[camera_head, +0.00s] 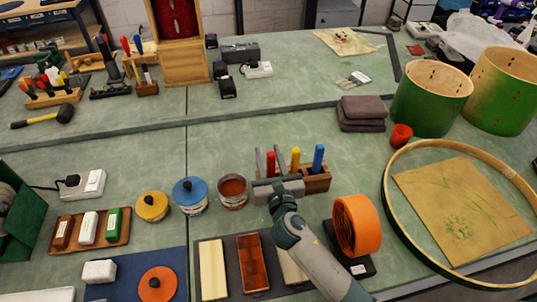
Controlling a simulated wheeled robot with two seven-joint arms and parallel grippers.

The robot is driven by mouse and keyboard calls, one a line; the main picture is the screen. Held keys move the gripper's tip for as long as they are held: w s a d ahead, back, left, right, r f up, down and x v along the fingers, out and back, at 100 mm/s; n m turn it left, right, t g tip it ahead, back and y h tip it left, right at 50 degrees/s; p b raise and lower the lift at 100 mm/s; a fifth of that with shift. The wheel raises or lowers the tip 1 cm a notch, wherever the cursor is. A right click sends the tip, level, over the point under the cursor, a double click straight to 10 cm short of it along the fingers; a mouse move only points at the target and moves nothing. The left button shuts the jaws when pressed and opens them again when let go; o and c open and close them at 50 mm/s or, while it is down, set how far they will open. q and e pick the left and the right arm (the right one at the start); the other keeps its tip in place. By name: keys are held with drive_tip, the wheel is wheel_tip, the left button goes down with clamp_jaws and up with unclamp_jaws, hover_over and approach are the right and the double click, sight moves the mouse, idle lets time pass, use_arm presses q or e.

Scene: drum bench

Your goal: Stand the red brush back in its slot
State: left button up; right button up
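The wooden brush rack (317,181) stands mid-bench, its left part hidden behind my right gripper. A yellow handle (295,159) and a blue handle (318,157) stand upright in it. The red brush (271,164) shows only as an upright red handle left of the yellow one; its lower end is hidden by my gripper. My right gripper (270,160) reaches in from the lower right. Its two grey fingers stand on either side of the red handle, seemingly with a gap, so it looks open. I cannot tell whether the brush is in its slot. My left gripper is not in view.
An orange roll (357,225) stands close right of my arm. An open brown tin (233,191) and a blue-lidded tin (190,194) stand left of the rack. A wooden hoop (390,212) and green drum shells (430,99) are at right. The bench behind the rack is clear.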

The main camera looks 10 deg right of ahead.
drive_tip(key=shift+s, duration=0.1)
idle(0.3)
drive_tip(key=s+b, duration=0.3)
drive_tip(key=s, duration=1.4)
drive_tip(key=shift+b, duration=0.4)
drive_tip(key=shift+s+r, duration=0.1)
